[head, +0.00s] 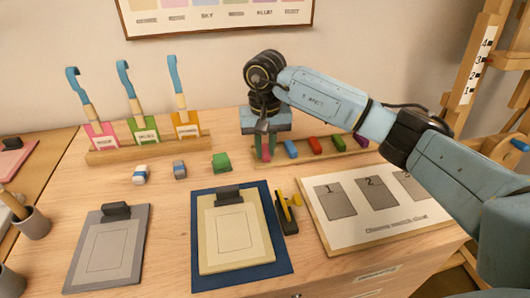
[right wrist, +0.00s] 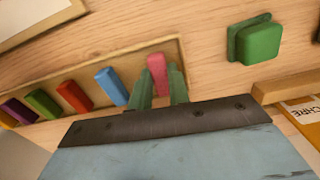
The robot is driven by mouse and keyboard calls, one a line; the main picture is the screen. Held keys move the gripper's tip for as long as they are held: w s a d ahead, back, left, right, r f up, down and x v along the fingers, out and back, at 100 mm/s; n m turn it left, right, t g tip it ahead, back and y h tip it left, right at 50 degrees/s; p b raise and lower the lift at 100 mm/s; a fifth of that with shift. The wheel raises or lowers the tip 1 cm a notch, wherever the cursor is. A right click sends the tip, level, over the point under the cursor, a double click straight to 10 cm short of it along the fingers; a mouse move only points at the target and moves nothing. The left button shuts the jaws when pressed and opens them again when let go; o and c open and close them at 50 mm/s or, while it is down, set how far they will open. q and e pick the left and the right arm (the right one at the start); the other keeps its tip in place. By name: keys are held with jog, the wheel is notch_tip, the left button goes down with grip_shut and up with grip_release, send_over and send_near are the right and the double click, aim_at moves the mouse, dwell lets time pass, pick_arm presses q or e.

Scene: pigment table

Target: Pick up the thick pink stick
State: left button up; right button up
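The pink stick (right wrist: 158,72) stands at one end of a row of coloured sticks in a wooden tray (right wrist: 110,62). My right gripper (right wrist: 160,70) reaches down over it with one green-tinted finger on each side. A narrow pink strip (head: 266,148) shows between the fingers in the head view, where the right gripper (head: 265,155) points down at the tray's left end. The fingers are very near the stick's sides; I cannot tell whether they press on it. The lower part of the stick is hidden. My left gripper is not in view.
Blue (head: 291,149), red (head: 315,145), green (head: 338,144) and purple (head: 360,139) sticks stand to the right in the tray. A green block (head: 221,162) lies left of it. A rack with scrapers (head: 150,150) stands further left. A numbered board (head: 325,233) lies in front.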

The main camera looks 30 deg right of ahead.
aim_at(265, 151)
grip_shut()
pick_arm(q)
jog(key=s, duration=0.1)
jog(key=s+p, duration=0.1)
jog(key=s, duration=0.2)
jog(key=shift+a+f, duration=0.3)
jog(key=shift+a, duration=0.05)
pick_arm(e)
notch_tip(265, 151, up, 10)
